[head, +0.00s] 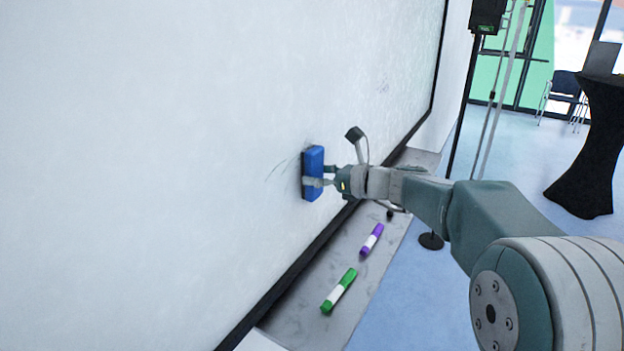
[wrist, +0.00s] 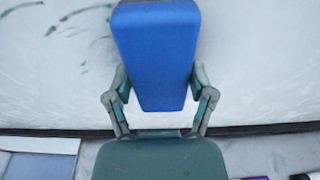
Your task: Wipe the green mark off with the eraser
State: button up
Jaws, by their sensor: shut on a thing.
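The blue eraser (head: 313,160) is held upright at the whiteboard (head: 200,120), its face against or very near the surface. My gripper (head: 330,182) is shut on the eraser, with one finger on each side of it in the wrist view (wrist: 160,95). Thin, broken strokes of the green mark (head: 279,170) show just left of the eraser in the head view. In the wrist view, dark green strokes of the mark (wrist: 85,15) lie to the upper left of the eraser. The part of the board behind the eraser is hidden.
A green marker (head: 339,291) and a purple marker (head: 372,240) lie on the grey ledge (head: 312,305) below the board. A black stand (head: 431,241) and a black-draped table (head: 588,150) stand to the right. The board left of the eraser is free of objects.

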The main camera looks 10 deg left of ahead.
aim_at(320, 160)
jog(key=shift+r, duration=0.9)
jog(key=shift+s+a, duration=0.95)
jog(key=shift+s, duration=1.25)
jog(key=shift+s+a, duration=0.9)
jog(key=shift+s, duration=1.35)
jog(key=shift+s+a, duration=0.95)
jog(key=shift+s, duration=1.25)
jog(key=shift+r, duration=0.8)
jog(key=shift+w+d, duration=0.95)
jog(key=shift+w, duration=1.3)
jog(key=shift+w+d, duration=0.95)
jog(key=shift+w, duration=1.35)
jog(key=shift+w+d, duration=0.95)
jog(key=shift+w, duration=1.3)
jog(key=shift+f+v, duration=0.15)
jog(key=shift+v, duration=0.85)
jog(key=shift+f+v, duration=0.15)
jog(key=shift+v, duration=0.85)
jog(key=shift+f+v, duration=0.2)
jog(key=shift+v, duration=0.8)
jog(key=shift+s+d, duration=0.1)
jog(key=shift+s, duration=0.05)
jog(key=shift+f+v, duration=0.1)
jog(key=shift+v, duration=0.6)
jog(key=shift+f+v, duration=0.15)
jog(key=shift+v, duration=0.6)
